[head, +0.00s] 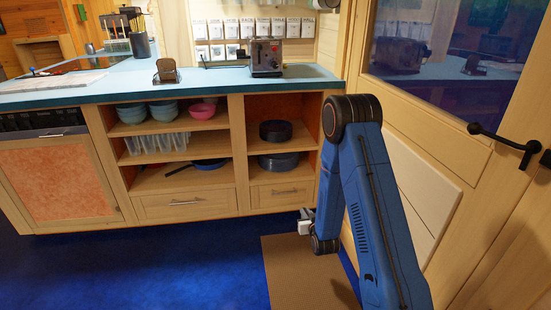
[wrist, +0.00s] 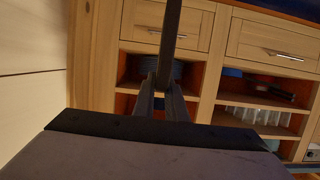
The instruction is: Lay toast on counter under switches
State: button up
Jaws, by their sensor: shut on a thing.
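My gripper (wrist: 164,100) is shut on a thin dark slab (wrist: 171,40), seen edge-on in the wrist view. I cannot tell whether this slab is the toast. In the head view my gripper (head: 305,220) is low, in front of the right end of the cabinet, well below the countertop. The blue-green counter (head: 215,78) runs along the back. Rows of pale switches (head: 250,28) are on the wall above it. A dark toaster-like appliance (head: 266,58) stands on the counter below the switches. A brown upright thing (head: 167,70) stands to its left.
Open shelves below hold blue bowls (head: 163,111), a pink bowl (head: 202,111), glasses and dark plates (head: 276,131). A wooden door with a black handle (head: 505,143) is at the right. A brown mat (head: 290,282) lies on the blue floor.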

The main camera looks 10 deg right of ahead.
aim_at(208, 80)
jog(key=i+j+z, duration=0.1)
jog(key=i+j, duration=0.15)
jog(key=i+j+z, duration=0.15)
jog(key=i+j, duration=0.15)
jog(key=j, duration=0.2)
jog(key=i+j+z, duration=0.1)
jog(key=j, duration=0.35)
jog(key=i, duration=0.1)
